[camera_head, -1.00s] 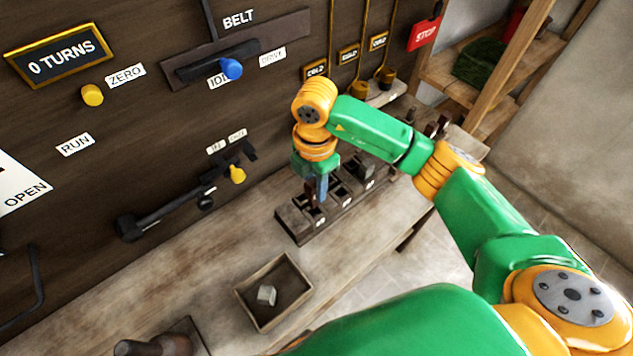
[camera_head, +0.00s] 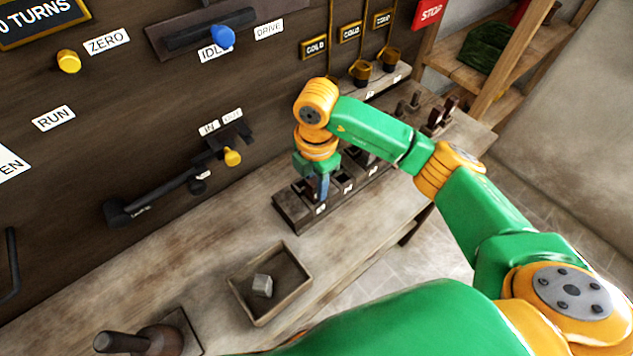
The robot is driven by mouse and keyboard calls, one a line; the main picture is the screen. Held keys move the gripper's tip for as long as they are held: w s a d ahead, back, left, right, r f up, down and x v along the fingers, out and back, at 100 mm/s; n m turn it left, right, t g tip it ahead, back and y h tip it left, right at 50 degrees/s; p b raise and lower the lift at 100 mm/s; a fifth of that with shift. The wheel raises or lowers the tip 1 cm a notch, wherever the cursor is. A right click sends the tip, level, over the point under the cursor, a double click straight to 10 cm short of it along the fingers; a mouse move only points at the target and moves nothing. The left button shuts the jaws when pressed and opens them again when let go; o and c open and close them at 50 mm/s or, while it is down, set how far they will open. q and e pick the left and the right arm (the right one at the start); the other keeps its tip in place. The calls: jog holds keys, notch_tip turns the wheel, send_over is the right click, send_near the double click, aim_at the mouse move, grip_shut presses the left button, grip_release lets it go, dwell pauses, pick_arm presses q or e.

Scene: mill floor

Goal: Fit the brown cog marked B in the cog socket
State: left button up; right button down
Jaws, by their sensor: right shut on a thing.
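My right gripper (camera_head: 321,196) points down into the dark compartment rack (camera_head: 291,213) on the bench. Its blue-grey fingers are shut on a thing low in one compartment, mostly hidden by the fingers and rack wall. I cannot make out a letter or cog teeth on it, so I cannot tell whether it is the brown cog marked B. The rack has several square compartments with small white labels, too small to read surely. I cannot pick out the cog socket. My left gripper is not in view.
A wooden tray (camera_head: 240,290) with a grey block (camera_head: 262,285) stands on the bench in front of the rack. A dark-handled tool (camera_head: 150,340) is at the bottom left. A wall lever (camera_head: 160,196) and yellow knob (camera_head: 232,156) are behind. Bare bench lies left of the rack.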

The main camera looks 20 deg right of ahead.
jog(key=c, duration=0.6)
grip_release()
